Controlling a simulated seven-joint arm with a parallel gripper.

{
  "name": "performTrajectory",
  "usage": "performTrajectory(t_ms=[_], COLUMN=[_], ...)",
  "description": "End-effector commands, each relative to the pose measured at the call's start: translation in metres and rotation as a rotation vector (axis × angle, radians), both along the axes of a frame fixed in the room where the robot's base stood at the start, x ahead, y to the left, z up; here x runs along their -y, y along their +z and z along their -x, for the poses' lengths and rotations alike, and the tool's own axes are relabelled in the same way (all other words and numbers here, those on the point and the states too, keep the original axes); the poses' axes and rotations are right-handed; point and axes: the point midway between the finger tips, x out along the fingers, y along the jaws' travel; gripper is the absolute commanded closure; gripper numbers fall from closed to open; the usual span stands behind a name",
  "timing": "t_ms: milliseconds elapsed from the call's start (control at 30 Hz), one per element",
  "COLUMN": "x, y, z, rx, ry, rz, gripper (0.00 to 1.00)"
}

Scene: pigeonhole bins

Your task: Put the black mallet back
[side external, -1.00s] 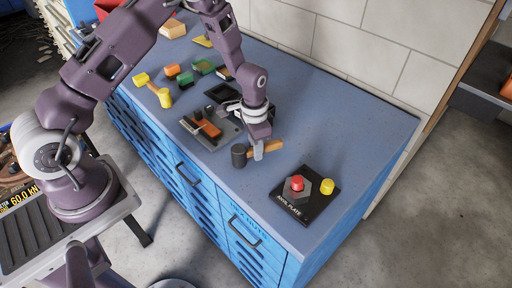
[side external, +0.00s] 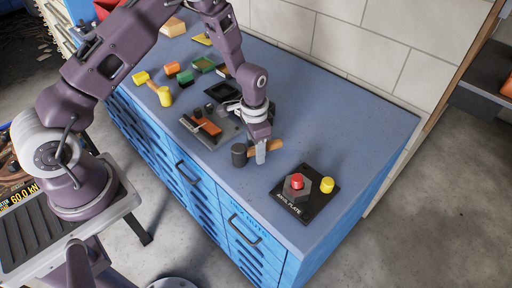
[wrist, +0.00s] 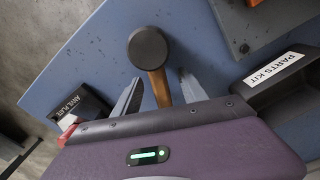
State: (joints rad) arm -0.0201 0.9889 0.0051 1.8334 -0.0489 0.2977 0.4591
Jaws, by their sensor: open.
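The black mallet lies on the blue bench top, with its black head (side external: 239,155) toward the front and its wooden handle (side external: 276,146) running back to the right. In the wrist view the round head (wrist: 148,48) is beyond the fingertips and the handle (wrist: 160,88) lies between the fingers. My gripper (side external: 260,155) is open and low over the handle, and its spread fingers (wrist: 158,90) show on either side with gaps. The handle's far end is hidden by my gripper body in the wrist view.
The anvil plate (side external: 318,205) with a red-topped hex block (side external: 297,187) and a yellow cylinder (side external: 327,185) is at right. A grey tool panel (side external: 190,124) and the parts kit tray (wrist: 285,85) are close by. A yellow-headed mallet (side external: 165,97) and coloured blocks lie behind.

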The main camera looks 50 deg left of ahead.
Motion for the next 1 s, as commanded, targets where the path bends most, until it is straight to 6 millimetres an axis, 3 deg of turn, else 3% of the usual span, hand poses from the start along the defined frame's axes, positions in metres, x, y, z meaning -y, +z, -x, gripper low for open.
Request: performTrajectory(t_ms=[300,1000], x=[0.0,-0.001], y=[0.002,0.057], z=[0.0,0.001], rx=[0.0,0.001], ry=[0.0,0.0], rz=[0.0,0.0], gripper=[0.49,0.49])
